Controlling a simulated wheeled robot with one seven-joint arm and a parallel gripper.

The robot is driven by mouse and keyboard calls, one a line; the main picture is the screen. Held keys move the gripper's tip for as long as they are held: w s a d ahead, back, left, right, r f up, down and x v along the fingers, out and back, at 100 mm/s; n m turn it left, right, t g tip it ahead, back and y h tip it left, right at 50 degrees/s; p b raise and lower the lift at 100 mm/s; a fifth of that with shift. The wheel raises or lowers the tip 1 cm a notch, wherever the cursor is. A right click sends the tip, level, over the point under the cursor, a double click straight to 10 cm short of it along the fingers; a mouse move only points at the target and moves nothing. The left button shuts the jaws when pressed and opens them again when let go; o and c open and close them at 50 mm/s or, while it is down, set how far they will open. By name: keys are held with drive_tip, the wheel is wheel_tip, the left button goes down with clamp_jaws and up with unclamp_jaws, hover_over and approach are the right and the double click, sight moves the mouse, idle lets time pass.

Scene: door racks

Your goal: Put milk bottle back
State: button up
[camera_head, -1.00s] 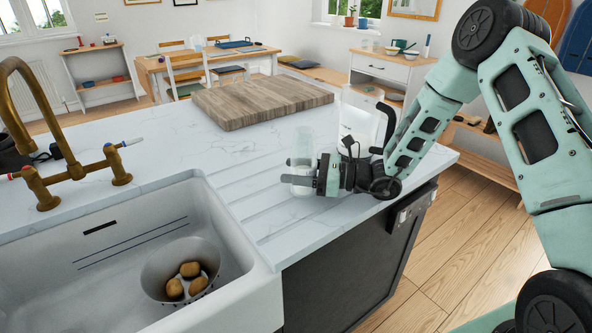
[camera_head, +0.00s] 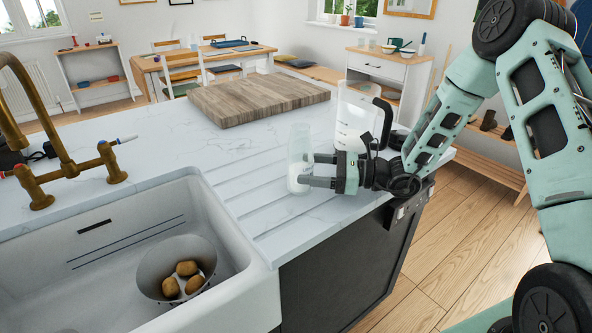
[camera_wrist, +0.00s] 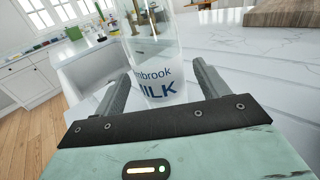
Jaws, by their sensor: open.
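The milk bottle (camera_head: 298,160) is a clear, pale bottle standing upright on the white counter, left of my gripper. In the wrist view the bottle (camera_wrist: 158,75) shows blue lettering ending in "MILK" and stands ahead between my fingers. My gripper (camera_head: 306,171) is open, low over the counter, with its fingers pointing left at the lower part of the bottle. In the wrist view the fingers (camera_wrist: 162,88) lie on either side of the bottle's lower part; a gap shows at least on the right.
A clear jug (camera_head: 352,118) with a dark handle stands just behind my gripper. A wooden board (camera_head: 258,97) lies farther back. The white sink (camera_head: 225,270) at left holds a colander (camera_head: 150,270) with several potatoes. The grooved counter between sink and bottle is clear.

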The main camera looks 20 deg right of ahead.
drive_tip(key=b+v, duration=0.1)
drive_tip(key=v, duration=0.6)
drive_tip(key=shift+s+d, duration=0.1)
drive_tip(key=shift+d, duration=0.05)
